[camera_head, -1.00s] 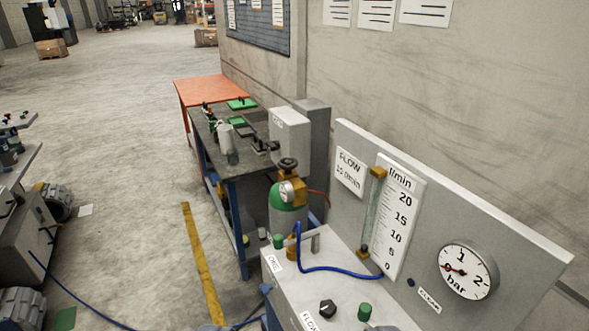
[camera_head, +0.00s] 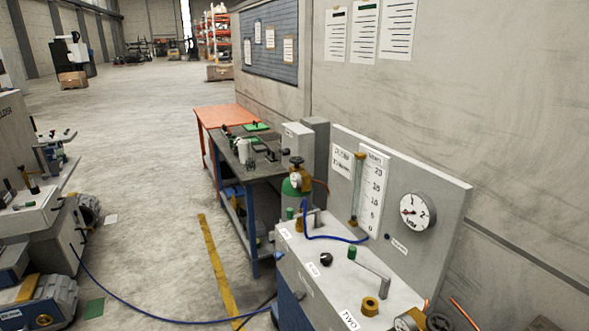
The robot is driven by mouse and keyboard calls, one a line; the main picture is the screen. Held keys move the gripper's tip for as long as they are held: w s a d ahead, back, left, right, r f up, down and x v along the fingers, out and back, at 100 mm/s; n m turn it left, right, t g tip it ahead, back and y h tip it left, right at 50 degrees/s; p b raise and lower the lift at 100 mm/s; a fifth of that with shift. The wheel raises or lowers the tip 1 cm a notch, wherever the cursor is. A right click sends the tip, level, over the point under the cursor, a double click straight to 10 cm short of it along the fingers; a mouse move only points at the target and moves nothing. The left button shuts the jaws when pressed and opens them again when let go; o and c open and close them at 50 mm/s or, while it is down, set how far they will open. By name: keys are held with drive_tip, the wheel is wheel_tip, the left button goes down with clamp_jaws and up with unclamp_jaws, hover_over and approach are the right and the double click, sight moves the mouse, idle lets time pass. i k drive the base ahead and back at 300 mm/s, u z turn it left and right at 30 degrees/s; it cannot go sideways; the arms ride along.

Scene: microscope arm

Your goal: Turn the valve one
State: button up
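A low grey bench (camera_head: 335,290) with a panel behind it stands at right of centre. At its far end, by a small white label (camera_head: 285,232) that reads ONE in the earlier frame, are a green cap (camera_head: 290,212), a short grey lever (camera_head: 317,217) and a brass fitting with a blue hose. This looks like valve one; the handle's angle is hard to read. Nearer are a black knob (camera_head: 326,259), another green cap (camera_head: 352,253), a longer grey lever (camera_head: 373,272) and a brass fitting (camera_head: 369,306) by the TWO label (camera_head: 349,319). My gripper is not in view.
The panel holds a flow tube (camera_head: 357,190) and a bar dial (camera_head: 417,212). A green gas bottle (camera_head: 291,190) and a dark worktable (camera_head: 250,173) stand beyond. A blue hose (camera_head: 150,315) crosses the floor. The floor left of the yellow stripe (camera_head: 218,265) is partly clear.

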sight(296, 161)
drive_tip(key=u, duration=0.35)
drive_tip(key=i, duration=0.75)
drive_tip(key=u, duration=0.65)
drive_tip(key=i, duration=1.3)
drive_tip(key=z, duration=0.35)
drive_tip(key=i, duration=1.25)
drive_tip(key=z, duration=0.9)
drive_tip(key=i, duration=0.3)
drive_tip(key=z, duration=0.15)
